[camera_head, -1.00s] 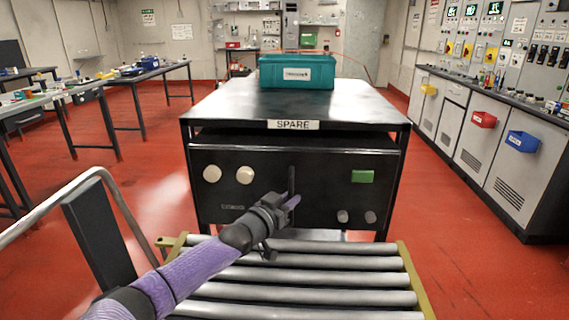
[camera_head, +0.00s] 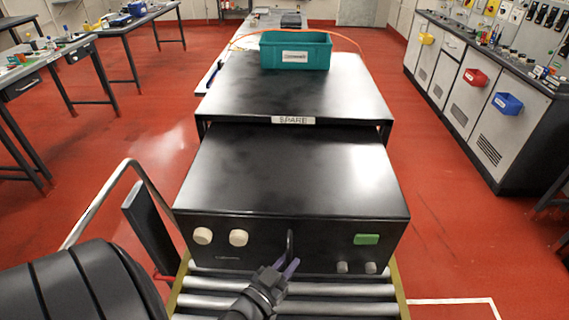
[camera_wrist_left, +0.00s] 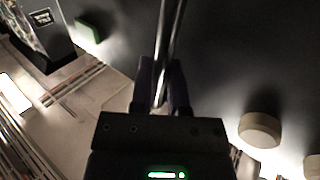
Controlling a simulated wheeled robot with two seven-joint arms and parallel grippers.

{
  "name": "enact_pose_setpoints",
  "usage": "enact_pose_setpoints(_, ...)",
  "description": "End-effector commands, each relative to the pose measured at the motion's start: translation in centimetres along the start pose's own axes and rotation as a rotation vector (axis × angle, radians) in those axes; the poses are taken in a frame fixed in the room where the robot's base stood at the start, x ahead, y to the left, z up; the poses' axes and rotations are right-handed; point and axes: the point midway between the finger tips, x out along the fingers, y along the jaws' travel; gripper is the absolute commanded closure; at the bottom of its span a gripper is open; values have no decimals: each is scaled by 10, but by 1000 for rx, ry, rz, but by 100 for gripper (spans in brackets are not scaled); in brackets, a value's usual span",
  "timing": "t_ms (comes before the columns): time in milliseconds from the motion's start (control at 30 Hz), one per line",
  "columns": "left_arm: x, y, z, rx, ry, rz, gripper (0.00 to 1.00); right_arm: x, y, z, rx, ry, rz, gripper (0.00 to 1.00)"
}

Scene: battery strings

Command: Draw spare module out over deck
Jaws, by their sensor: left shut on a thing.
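The spare module (camera_head: 290,175) is a wide black box. It sticks well out of the black stand labelled SPARE (camera_head: 300,90) and its front part is over the roller deck (camera_head: 335,290). Its front has two cream knobs, a green block and a thin upright metal handle (camera_head: 290,242). My left gripper (camera_head: 283,268) is shut on the handle; in the left wrist view the two fingers (camera_wrist_left: 161,85) clasp the bar against the dark front. The module's rear is hidden inside the stand. My right gripper is not in view.
A teal bin (camera_head: 295,50) stands on top of the stand. A bent grey rail (camera_head: 100,195) and a dark upright panel are at the deck's left. Cabinets with red (camera_head: 476,78) and blue bins line the right; red floor lies clear between.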

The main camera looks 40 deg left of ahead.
Motion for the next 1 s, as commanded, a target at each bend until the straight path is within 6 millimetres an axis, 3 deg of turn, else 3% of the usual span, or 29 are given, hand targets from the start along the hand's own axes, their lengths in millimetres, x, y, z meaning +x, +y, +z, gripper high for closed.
enact_pose_setpoints(300, -14, 12, -4, -1, 15, -2, 100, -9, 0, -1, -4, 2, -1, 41)
enact_pose_setpoints(667, -16, 12, -2, 0, 10, -2, 100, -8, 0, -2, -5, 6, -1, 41)
enact_pose_setpoints(700, -16, 12, -2, 0, 10, -2, 71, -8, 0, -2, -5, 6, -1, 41)
enact_pose_setpoints(800, -17, 12, -2, 0, 8, -3, 50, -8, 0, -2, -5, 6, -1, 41)
enact_pose_setpoints(1000, -17, 12, -2, 1, 7, -4, 47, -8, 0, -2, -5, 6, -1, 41)
